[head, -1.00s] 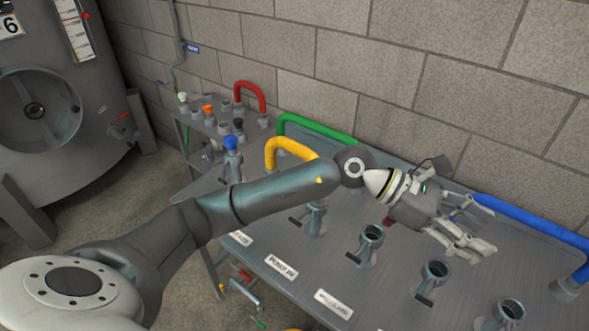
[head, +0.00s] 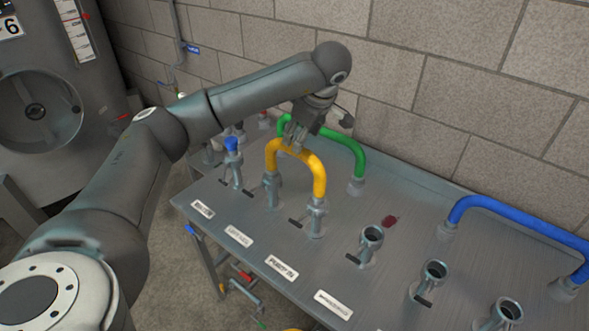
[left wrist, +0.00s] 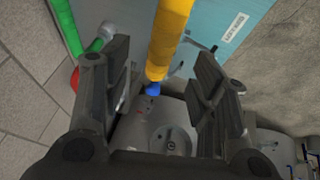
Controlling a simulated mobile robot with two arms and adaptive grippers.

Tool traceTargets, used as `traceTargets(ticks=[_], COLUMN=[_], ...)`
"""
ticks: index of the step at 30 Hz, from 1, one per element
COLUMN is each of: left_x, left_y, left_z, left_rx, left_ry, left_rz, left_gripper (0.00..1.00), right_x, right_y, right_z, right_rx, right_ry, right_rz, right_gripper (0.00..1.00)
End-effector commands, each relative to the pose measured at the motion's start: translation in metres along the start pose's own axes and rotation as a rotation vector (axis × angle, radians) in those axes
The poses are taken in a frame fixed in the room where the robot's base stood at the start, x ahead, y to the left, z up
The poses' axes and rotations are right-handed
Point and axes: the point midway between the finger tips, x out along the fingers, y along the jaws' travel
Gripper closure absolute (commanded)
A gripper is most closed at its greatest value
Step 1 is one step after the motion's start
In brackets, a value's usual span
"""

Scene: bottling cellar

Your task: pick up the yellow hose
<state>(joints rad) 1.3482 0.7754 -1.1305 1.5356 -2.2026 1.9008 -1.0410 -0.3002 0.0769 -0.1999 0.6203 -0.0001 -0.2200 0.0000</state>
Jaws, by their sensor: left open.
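The yellow hose (head: 319,178) stands as an upside-down U on the metal table. Its two ends sit at grey pipe fittings (head: 316,216). My left gripper (head: 298,136) is at the top of its arch, pointing down, and partly covers it. In the left wrist view the yellow hose (left wrist: 171,38) runs between the two spread fingers (left wrist: 163,62). The fingers are open, with visible gaps beside the hose. Whether a finger touches it, I cannot tell. My right gripper is not in view.
A green hose (head: 350,147) arches close behind the yellow one. A blue-capped fitting (head: 232,146) stands to its left. Open fittings (head: 371,238) line the front, and a blue hose (head: 520,222) is at the right. The table (head: 405,195) is bare between the green and blue hoses.

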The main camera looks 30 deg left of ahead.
Motion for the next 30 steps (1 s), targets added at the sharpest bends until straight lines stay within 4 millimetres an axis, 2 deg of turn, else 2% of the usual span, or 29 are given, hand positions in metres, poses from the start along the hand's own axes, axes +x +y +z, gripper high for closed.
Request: traceTargets(ticks=[3, 11, 15, 19, 28, 30], left_x=[0.017, 0.035, 0.054, 0.072, 0.079, 0.079], left_y=[0.000, -0.002, -0.004, -0.003, -0.003, -0.003], left_z=[-0.001, -0.001, -0.002, -0.001, 0.000, 0.000], left_rx=[-0.001, -0.001, -0.001, -0.001, 0.000, 0.000], left_ry=[-0.001, -0.003, -0.003, -0.004, -0.004, -0.004], left_rz=[-0.004, -0.003, -0.005, -0.002, 0.002, 0.001], left_gripper=[0.46, 0.46, 0.46, 0.46, 0.46, 0.54], right_x=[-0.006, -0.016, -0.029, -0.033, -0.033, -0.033], right_y=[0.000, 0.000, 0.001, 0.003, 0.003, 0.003], right_z=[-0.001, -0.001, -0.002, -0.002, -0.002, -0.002], right_rx=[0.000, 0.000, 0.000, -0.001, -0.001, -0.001], right_ry=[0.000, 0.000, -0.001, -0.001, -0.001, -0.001], right_rz=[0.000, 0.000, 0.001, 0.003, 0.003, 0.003], right_gripper=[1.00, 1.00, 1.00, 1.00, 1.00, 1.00])
